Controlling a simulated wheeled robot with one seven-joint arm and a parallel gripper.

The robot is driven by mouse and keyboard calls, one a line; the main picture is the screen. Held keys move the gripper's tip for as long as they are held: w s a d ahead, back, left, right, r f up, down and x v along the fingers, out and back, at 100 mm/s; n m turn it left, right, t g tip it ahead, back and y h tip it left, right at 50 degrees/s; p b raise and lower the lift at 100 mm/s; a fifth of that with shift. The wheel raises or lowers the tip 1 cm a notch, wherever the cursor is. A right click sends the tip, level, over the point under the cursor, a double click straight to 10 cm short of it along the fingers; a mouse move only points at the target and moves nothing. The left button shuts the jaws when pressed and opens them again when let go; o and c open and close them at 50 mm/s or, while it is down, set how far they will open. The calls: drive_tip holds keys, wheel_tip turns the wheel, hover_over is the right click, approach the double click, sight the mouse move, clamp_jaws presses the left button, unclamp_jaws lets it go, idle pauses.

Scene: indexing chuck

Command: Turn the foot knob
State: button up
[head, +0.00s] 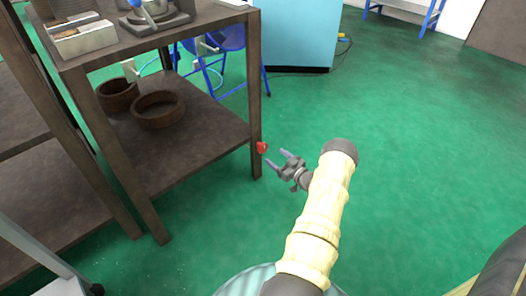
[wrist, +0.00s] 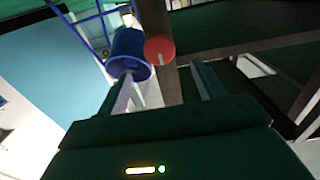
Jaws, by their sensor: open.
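The foot knob is a small red round knob (head: 262,147) low on the front right leg of the brown table in the head view. In the wrist view the red knob (wrist: 159,50) shows a pale line on its face, running roughly upright. My gripper (head: 287,160) is just to the right of the knob in the head view, with its fingers pointing at it. The fingers are apart and empty. In the wrist view my gripper (wrist: 165,82) has the knob beyond its fingertips, between them and nearer the left one. They look apart from the knob.
The brown table (head: 205,150) has a lower shelf with two brown rings (head: 158,109). A metal vice-like device (head: 155,12) stands on top. A blue bucket (wrist: 129,52) is behind the knob in the wrist view. A light blue cabinet (head: 290,35) stands behind. Green floor at right is clear.

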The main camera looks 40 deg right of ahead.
sight(264, 148)
drive_tip(key=w+b, duration=0.1)
drive_tip(key=w, duration=0.1)
drive_tip(key=w+b, duration=0.1)
drive_tip(key=w, duration=0.2)
drive_tip(key=w+b, duration=0.2)
drive_tip(key=w, duration=0.1)
drive_tip(key=shift+w+a+f, duration=0.1)
drive_tip(key=shift+w+a, duration=0.15)
drive_tip(key=shift+a, duration=0.05)
drive_tip(key=shift+w, duration=0.35)
drive_tip(key=c, duration=1)
